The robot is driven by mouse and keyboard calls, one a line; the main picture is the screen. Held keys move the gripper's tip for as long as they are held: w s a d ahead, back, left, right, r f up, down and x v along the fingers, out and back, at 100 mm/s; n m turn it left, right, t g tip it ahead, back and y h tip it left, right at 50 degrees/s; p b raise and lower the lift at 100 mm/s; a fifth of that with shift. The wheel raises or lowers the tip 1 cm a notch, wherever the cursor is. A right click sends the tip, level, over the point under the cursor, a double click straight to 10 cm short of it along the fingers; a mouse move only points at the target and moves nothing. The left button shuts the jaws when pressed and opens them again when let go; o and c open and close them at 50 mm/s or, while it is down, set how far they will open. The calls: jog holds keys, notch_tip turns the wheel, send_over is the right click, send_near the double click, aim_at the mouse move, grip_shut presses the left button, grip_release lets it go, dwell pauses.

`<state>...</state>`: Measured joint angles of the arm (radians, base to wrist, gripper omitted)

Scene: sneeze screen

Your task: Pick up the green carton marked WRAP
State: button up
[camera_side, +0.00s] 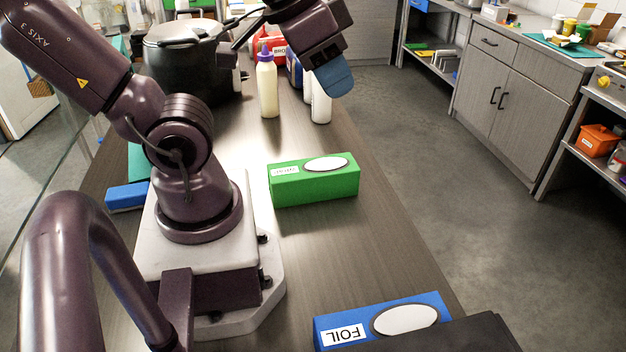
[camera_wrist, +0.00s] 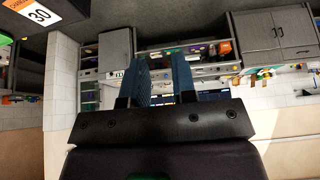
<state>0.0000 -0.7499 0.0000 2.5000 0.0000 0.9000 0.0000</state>
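The green carton (camera_side: 312,190) lies on the dark wooden counter to the right of my base in the side view. It has a white oval on top and a small white label whose lettering is too small to read surely. My gripper (camera_side: 334,78) is raised at the top of the side view, beyond the carton and well apart from it. In the wrist view the two blue fingers of my gripper (camera_wrist: 160,68) stand apart with nothing between them. I cannot make out the carton in the wrist view.
A blue FOIL carton (camera_side: 395,322) lies at the near end of the counter (camera_side: 350,245). A purple-capped bottle (camera_side: 267,88), a white bottle (camera_side: 320,105) and a large dark pot (camera_side: 185,65) stand beyond the green carton. Counter around the green carton is clear.

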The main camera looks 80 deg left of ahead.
jog(key=o, duration=1.3)
jog(key=n+g, duration=0.6)
jog(key=n, duration=2.6)
send_over(313, 167)
jog(key=f, duration=2)
jog(key=shift+s+d, duration=0.2)
jog(key=shift+s, duration=0.05)
jog(key=f+n, duration=0.1)
jog(key=f, duration=0.3)
jog(key=f+n, duration=0.2)
jog(key=f, duration=0.2)
jog(key=f+n, duration=0.1)
jog(key=f, duration=0.3)
jog(key=shift+w+a+f, duration=0.25)
jog(key=shift+f, duration=0.15)
